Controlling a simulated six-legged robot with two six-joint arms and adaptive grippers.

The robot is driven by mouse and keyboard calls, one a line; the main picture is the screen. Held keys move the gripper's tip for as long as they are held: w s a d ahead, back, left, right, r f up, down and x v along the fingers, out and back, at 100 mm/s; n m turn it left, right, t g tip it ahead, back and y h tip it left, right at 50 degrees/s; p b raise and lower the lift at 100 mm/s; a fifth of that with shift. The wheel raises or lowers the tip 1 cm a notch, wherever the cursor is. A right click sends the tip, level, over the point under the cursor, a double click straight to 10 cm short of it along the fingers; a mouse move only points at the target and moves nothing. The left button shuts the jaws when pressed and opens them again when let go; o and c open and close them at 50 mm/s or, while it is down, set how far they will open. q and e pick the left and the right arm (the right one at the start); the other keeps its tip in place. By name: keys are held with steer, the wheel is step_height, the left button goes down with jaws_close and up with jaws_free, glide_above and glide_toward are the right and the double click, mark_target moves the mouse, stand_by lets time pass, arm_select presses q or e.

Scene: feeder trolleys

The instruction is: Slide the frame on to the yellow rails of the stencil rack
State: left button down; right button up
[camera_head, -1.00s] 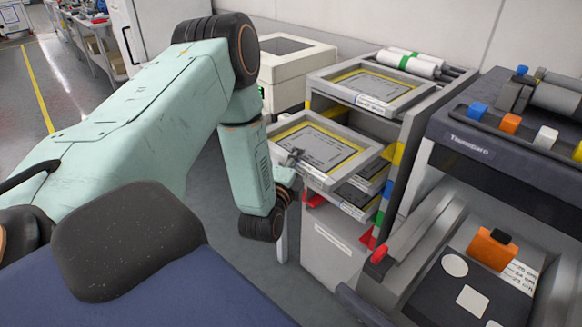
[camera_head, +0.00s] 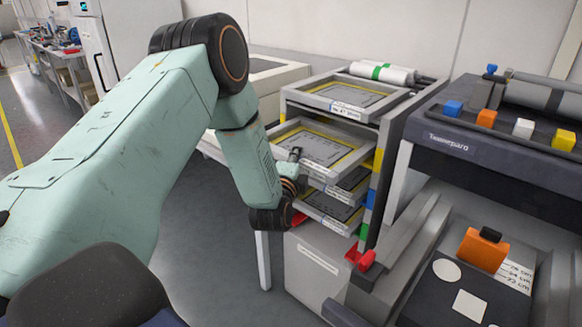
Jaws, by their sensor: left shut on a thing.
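The frame (camera_head: 320,147) is a grey-rimmed stencil with a yellow inner border and a grey printed sheet. It lies about level in the stencil rack (camera_head: 399,125), at the height of the yellow marker (camera_head: 378,160). My left gripper (camera_head: 294,158) is shut on its near edge, towards the left corner. The wrist and the rack hide part of the gripper and the frame's far side. The yellow rails under the frame cannot be made out. My right gripper is not in view.
More frames (camera_head: 335,208) lie lower, above red rail ends. A dark machine (camera_head: 470,140) with coloured blocks stands close on the right. Grey floor (camera_head: 205,240) is free at the left.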

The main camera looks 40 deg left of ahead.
mark_target(322, 145)
arm_select(q)
steer(key=shift+w+d+f+b, duration=0.1)
steer(key=shift+w+f+b, duration=0.05)
steer(key=shift+w+b, duration=1.25)
steer(key=shift+w+d+f+b, duration=0.1)
steer(key=shift+w+b, duration=0.9)
steer(key=shift+w, duration=0.75)
steer(key=shift+w+d+f+b, duration=0.15)
steer(key=shift+w+b, duration=0.15)
steer(key=shift+w, duration=0.35)
steer(key=shift+w+a+f+b, duration=0.15)
steer(key=shift+w+b, duration=0.1)
steer(key=shift+w, duration=0.4)
steer(key=shift+w+d+f+b, duration=0.15)
steer(key=shift+w+b, duration=0.15)
steer(key=shift+w, duration=0.35)
steer(key=shift+f, duration=0.1)
steer(key=shift+w+d+b, duration=0.15)
steer(key=shift+w+b, duration=0.15)
steer(key=shift+w, duration=1.15)
